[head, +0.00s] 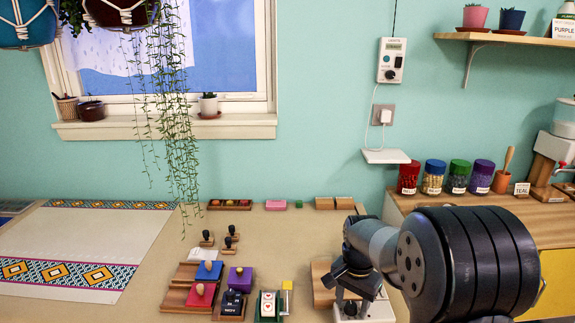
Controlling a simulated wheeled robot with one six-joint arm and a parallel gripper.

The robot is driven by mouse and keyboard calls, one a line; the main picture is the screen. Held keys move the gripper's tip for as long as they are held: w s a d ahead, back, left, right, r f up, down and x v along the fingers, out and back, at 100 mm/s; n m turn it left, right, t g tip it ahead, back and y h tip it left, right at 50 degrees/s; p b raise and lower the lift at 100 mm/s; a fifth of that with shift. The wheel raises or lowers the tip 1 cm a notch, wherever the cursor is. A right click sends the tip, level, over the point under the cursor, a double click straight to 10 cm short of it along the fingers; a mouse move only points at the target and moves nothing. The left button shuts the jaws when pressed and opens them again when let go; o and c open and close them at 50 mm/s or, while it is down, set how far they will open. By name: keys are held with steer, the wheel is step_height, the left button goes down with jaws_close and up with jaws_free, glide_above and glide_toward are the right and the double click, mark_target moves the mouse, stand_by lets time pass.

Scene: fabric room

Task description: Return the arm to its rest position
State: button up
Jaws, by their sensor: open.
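My arm reaches in from the lower right of the head view, its large dark joint in front of the right side of the table. My gripper (350,287) is the black part at the arm's far end, pointing down over the right part of the table. It is open, and I see nothing held in it. Its fingertips are small and partly hidden, close above a small white device (375,309) and beside a wooden block (321,284). I cannot tell whether it touches either.
Stamps and ink pads, including a red pad (201,295) and a purple pad (240,278), lie left of my gripper. Patterned cloth (70,250) covers the table's left. Several jars, one red-lidded (408,178), stand on the right counter. Hanging plants (172,110) trail above the table.

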steer(key=m+b, duration=0.2)
steer(key=m, duration=0.2)
steer(key=shift+f, duration=0.2)
steer(key=m+b, duration=0.3)
steer(key=m, duration=0.1)
steer(key=shift+b, duration=0.4)
steer(key=shift+r+p, duration=0.9)
steer(key=shift+r, duration=1.85)
